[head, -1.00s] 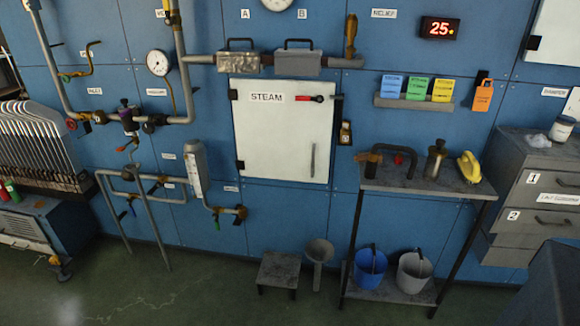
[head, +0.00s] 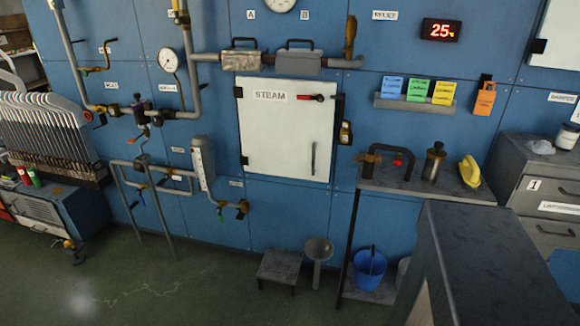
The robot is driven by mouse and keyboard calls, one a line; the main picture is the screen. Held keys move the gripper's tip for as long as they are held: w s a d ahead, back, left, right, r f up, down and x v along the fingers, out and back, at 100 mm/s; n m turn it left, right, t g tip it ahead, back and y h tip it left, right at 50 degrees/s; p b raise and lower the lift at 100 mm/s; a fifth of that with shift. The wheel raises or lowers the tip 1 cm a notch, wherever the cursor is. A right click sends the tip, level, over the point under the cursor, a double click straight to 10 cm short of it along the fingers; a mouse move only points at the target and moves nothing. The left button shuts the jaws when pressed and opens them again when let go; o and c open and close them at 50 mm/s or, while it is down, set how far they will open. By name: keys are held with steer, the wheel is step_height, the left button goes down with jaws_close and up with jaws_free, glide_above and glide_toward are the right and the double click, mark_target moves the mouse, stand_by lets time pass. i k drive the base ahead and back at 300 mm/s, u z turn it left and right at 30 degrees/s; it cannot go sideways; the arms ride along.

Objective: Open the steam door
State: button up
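The steam door (head: 285,140) is a white square panel labelled STEAM on the blue wall, in the middle of the head view. It looks shut. Dark hinges show on its left edge. A small latch with a red end (head: 318,97) lies level near its top right corner. A grey upright bar handle (head: 313,158) is on its lower right. My gripper is not in view, and nothing covers the door.
A dark grey block (head: 490,250) fills the lower right foreground. A small shelf table (head: 430,185) stands right of the door. Green floor is clear at lower left.

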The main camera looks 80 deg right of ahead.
mark_target(284, 135)
steer(key=u, duration=0.65)
steer(key=k, duration=0.1)
steer(key=z, duration=0.6)
steer(key=i, duration=0.5)
steer(key=u, duration=1.6)
steer(key=k, duration=0.05)
steer(key=z, duration=2.85)
